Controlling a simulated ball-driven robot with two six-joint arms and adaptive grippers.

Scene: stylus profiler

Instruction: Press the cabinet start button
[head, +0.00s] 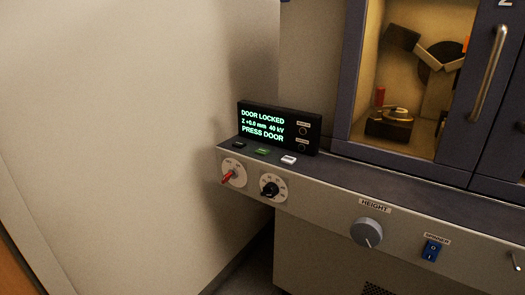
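The cabinet's front ledge (335,172) carries a row of three small buttons below a black display (279,127). They are a black button (239,144), a green button (262,152) and a white button (289,159). No label can be read on them, so I cannot tell for sure which is the start button. The display reads "DOOR LOCKED", a line with Z in mm and 40 kV, and "PRESS DOOR". Neither of my grippers is in view.
The sloped panel has a red-pointer dial (233,173), a black-knob dial (273,187), a grey HEIGHT knob (366,232) and a blue rocker switch (432,250). A lit window (405,85) and a door handle (489,72) are at right. A bare wall (120,130) fills the left.

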